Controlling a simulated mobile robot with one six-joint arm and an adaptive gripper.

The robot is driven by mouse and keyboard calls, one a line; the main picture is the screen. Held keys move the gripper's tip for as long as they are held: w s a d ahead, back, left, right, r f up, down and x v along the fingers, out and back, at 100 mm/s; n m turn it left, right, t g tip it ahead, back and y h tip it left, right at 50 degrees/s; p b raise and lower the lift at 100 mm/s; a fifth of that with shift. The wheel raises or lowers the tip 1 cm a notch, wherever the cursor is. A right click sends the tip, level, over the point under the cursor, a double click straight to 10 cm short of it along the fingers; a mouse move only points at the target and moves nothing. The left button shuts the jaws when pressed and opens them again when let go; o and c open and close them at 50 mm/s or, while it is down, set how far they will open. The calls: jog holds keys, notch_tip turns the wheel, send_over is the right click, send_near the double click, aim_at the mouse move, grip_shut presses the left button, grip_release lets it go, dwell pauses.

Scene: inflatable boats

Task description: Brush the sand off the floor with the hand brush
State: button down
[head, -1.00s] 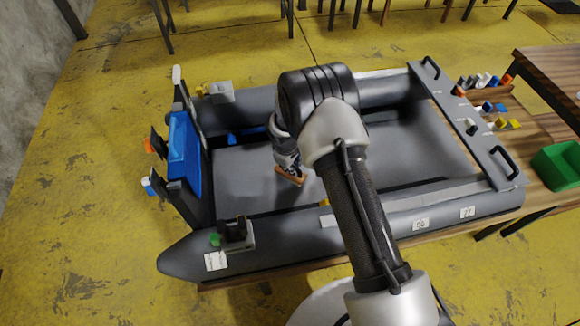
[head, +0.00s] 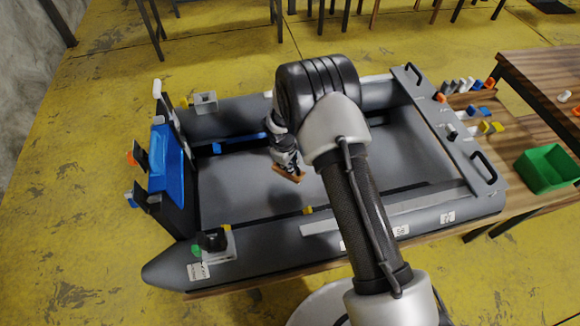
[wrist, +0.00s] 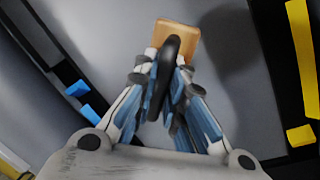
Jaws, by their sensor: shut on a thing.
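The hand brush shows in the wrist view as a tan wooden block (wrist: 178,38) with a dark curved handle. In the head view its tan block (head: 288,177) is just over the boat's grey floor (head: 235,185). My gripper (wrist: 170,85) is shut on the dark handle; in the head view the gripper (head: 286,160) is inside the boat, left of its middle. The bristles are hidden under the block, and I cannot tell whether they touch the floor. I cannot make out sand in either view. My arm covers part of the boat.
Grey side tubes surround the floor. A blue panel (head: 168,165) stands at the left end. A grey board (head: 458,130) with black handles crosses the right end. A green bin (head: 548,168) and small coloured parts sit on the wooden table (head: 535,75) at right.

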jog(key=shift+r+p, duration=0.9)
jog(key=shift+r, duration=0.9)
